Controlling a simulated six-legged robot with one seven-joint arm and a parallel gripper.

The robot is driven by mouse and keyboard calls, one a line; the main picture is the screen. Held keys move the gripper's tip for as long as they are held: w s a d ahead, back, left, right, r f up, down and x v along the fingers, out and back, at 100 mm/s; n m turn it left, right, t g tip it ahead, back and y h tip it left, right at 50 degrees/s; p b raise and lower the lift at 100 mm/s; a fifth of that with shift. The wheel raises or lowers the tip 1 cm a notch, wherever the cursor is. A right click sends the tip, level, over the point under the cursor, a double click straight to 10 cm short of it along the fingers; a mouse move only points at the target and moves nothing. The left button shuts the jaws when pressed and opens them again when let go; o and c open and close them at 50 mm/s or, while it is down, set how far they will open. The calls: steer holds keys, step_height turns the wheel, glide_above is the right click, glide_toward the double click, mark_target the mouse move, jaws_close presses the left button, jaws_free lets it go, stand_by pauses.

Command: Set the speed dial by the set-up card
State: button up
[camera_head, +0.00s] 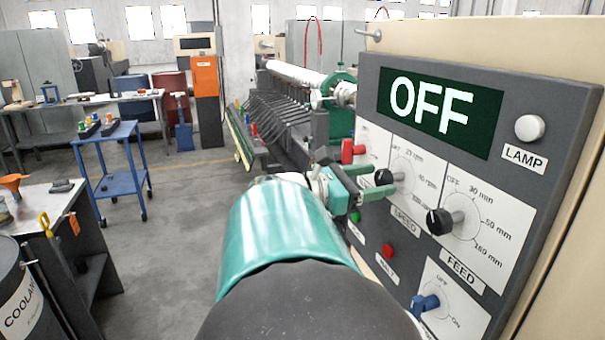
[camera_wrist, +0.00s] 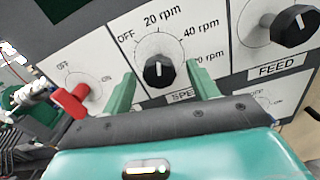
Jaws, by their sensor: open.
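The speed dial (camera_wrist: 157,71) is a black knob on a white plate marked OFF, 20 rpm, 40 rpm and a partly hidden third mark. Its white line points up, roughly toward 20 rpm. It also shows in the head view (camera_head: 384,177). My gripper (camera_wrist: 162,78) is open, with one green finger on each side of the knob; I cannot tell whether they touch it. In the head view my gripper (camera_head: 362,182) is at the panel. The panel display (camera_head: 440,107) reads OFF. I cannot make out a set-up card in either view.
The feed dial (camera_head: 438,222) is right of the speed dial. A red switch handle (camera_wrist: 70,101) sticks out to its left. A red button (camera_head: 388,251) and a blue switch (camera_head: 425,303) are below. A blue trolley (camera_head: 118,165) and open floor lie left.

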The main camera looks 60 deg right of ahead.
steer(key=shift+x, duration=1.45)
steer(key=shift+w, duration=0.1)
steer(key=c, duration=1)
